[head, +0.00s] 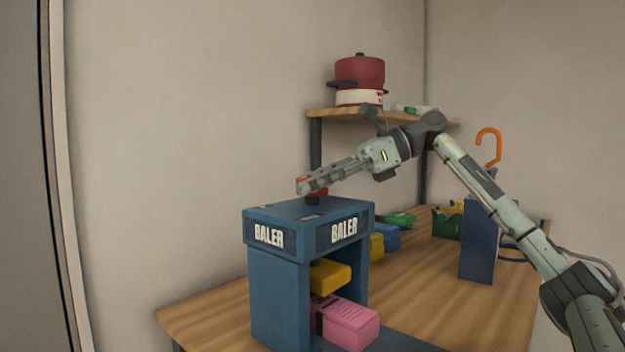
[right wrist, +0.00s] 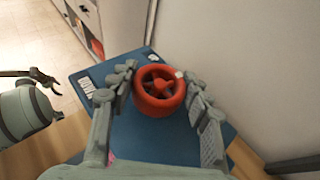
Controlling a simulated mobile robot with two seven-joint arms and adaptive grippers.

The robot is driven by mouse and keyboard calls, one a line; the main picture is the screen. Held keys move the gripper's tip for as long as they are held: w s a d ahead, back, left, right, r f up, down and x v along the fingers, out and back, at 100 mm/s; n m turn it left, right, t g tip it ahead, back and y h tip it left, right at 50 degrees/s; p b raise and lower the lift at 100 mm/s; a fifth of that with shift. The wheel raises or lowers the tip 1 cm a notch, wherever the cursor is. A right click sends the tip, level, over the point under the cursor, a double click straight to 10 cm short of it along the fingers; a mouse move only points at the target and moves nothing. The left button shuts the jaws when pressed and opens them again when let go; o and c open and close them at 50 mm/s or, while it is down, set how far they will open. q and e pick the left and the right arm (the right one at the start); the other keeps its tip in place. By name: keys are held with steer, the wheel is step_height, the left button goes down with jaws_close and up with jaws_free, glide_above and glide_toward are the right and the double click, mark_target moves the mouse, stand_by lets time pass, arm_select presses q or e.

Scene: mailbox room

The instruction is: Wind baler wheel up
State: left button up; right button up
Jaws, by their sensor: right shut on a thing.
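The blue baler (head: 277,290) stands on the wooden table, with "BALER" labels on its upper sides. Its red wheel (head: 318,191) sits on top and is mostly hidden by my right gripper (head: 305,187) in the head view. In the right wrist view the red spoked wheel (right wrist: 160,89) lies between the two fingers of my right gripper, which is shut on it. A yellow block (head: 330,274) and a pink bundle (head: 346,322) are inside the baler.
A shelf (head: 330,113) behind the baler holds a red pot (head: 360,72). Blue, yellow and green items lie behind the baler. A dark blue box (head: 478,240) stands at the right, near an orange hook (head: 489,145). Bare table lies between it and the baler.

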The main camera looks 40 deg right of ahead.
steer(key=o, duration=1.2)
steer(key=v, duration=1.2)
